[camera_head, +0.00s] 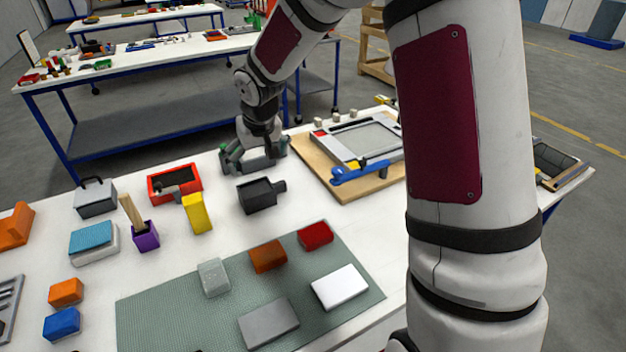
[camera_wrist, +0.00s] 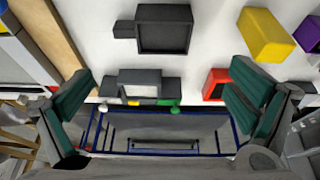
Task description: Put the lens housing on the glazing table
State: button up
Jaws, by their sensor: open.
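My gripper (camera_head: 255,160) is open and low over the far edge of the white bench. In the wrist view its green-padded fingers (camera_wrist: 163,98) stand wide apart. Between them is a dark grey block (camera_wrist: 153,76) with a paler face and side tabs, which looks like the lens housing; neither finger visibly touches it. In the head view my gripper largely hides it. A black open box with a side stub (camera_head: 259,196) lies nearer, and shows at the top of the wrist view (camera_wrist: 163,14). Which table is the glazing table is not marked.
A wooden board (camera_head: 345,190) with a grey frame and blue tool lies right of my gripper. A red bin (camera_head: 174,168) and yellow block (camera_head: 197,218) stand left. A green mat (camera_head: 150,315) with several blocks is in front. Blue-legged tables (camera_head: 140,59) stand behind, across a floor gap.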

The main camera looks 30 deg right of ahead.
jog(key=s+d+r+h, duration=0.1)
jog(key=s+r+h, duration=0.1)
jog(key=s+r, duration=1.35)
jog(key=s+a+y, duration=0.1)
jog(key=s+y, duration=0.1)
jog(key=s, duration=1.7)
jog(key=shift+a+r+t, duration=0.2)
jog(key=shift+r+t, duration=0.2)
